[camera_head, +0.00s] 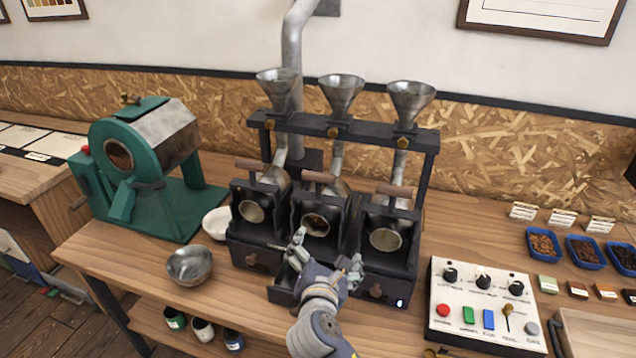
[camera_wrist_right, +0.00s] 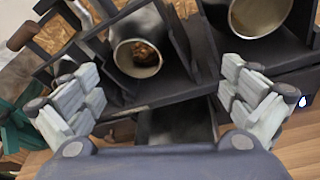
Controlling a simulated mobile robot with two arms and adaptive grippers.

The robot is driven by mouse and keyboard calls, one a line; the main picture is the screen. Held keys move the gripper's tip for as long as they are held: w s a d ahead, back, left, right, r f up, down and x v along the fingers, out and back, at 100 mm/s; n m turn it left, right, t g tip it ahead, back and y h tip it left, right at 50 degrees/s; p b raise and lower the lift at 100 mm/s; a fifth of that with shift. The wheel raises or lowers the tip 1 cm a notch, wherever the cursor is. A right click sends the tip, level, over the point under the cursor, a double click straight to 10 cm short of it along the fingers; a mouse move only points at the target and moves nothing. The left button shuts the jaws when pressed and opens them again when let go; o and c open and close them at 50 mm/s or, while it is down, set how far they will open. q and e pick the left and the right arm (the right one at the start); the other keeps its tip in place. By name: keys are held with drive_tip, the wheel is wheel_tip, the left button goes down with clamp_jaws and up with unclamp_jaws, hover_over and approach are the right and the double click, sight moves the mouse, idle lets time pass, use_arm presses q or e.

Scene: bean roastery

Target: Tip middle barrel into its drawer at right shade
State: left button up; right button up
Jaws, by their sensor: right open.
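The middle barrel (camera_head: 317,226) sits in the black three-barrel roaster, its round mouth facing me with brown beans inside. It also shows in the right wrist view (camera_wrist_right: 138,52). Its wooden handle (camera_head: 319,177) is above it. A drawer (camera_head: 283,296) below the middle barrel is pulled out; the right wrist view shows its dark inside (camera_wrist_right: 180,124), with no beans that I can make out. My right gripper (camera_head: 328,252) is open in front of the middle barrel, its fingers spread and nothing between them. It hides part of the drawer. My left gripper is not in view.
The left barrel (camera_head: 252,212) and right barrel (camera_head: 385,239) flank the middle one. A control panel (camera_head: 484,304), blue bean trays (camera_head: 543,243) and small coloured blocks (camera_head: 547,284) are at the right. A metal bowl (camera_head: 190,266) and green machine (camera_head: 150,170) are at the left.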

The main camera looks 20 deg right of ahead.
sight(318, 186)
wheel_tip(318, 186, up, 9)
drive_tip(key=w+a+n+t+h, duration=0.1)
drive_tip(key=w+a+n+t, duration=0.15)
drive_tip(key=n, duration=0.25)
use_arm(q)
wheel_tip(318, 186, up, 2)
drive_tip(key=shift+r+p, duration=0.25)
drive_tip(key=shift+p, duration=0.95)
use_arm(e)
drive_tip(key=x, duration=1)
drive_tip(key=shift+w+d, duration=0.3)
drive_tip(key=shift+d, duration=0.05)
